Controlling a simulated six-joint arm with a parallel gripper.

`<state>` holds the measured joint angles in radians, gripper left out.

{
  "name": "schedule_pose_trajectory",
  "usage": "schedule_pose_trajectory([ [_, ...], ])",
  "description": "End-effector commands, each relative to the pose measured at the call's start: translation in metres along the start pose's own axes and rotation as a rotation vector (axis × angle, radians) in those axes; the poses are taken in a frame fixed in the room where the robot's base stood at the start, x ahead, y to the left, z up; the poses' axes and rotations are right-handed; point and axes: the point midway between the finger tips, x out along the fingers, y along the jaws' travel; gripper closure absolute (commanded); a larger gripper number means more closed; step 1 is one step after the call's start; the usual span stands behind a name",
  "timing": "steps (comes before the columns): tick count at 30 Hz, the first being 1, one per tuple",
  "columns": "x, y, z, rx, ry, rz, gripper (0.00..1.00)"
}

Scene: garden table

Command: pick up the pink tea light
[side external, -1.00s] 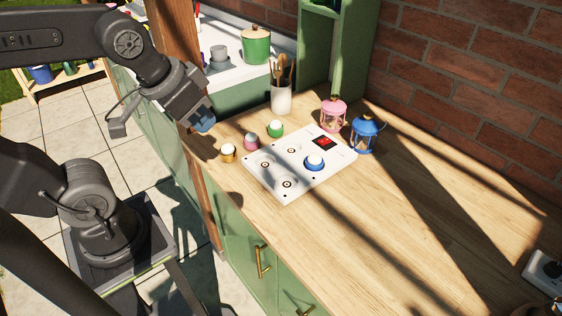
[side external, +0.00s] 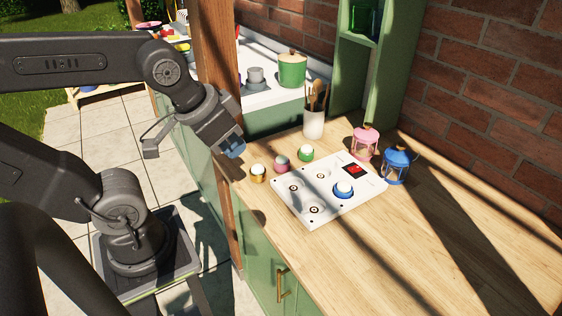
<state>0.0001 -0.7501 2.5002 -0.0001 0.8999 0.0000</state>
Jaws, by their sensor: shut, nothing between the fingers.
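The pink tea light (side external: 282,164) stands upright on the wooden counter, between a gold tea light (side external: 257,174) and a green tea light (side external: 306,153). It is just behind the left corner of a white board. My gripper (side external: 234,150) is above and to the left of the tea lights, pointing down and to the right. It is shut and empty, apart from all of them. Its blue tip shows, but the fingers are small here.
The white board (side external: 327,208) has ringed spots, a red patch and a blue tea light (side external: 344,189) on it. A pink lantern (side external: 365,144) and a blue lantern (side external: 397,165) stand to the right. A utensil pot (side external: 313,124) stands behind. A wooden post (side external: 216,50) rises behind my gripper. The front counter is clear.

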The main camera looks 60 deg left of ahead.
Motion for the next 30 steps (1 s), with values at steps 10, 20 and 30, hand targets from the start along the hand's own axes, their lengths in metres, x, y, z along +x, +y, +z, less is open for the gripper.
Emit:
schedule_pose_trajectory([
  [10, 0.0, 0.0, -0.0001, 0.0, 0.0, 0.0, 0.81],
  [20, 0.0, 0.0, -0.0001, 0.0, 0.0, 0.0, 0.49],
  [30, 0.0, 0.0, 0.0, 0.0, 0.0, 0.0, 0.2],
])
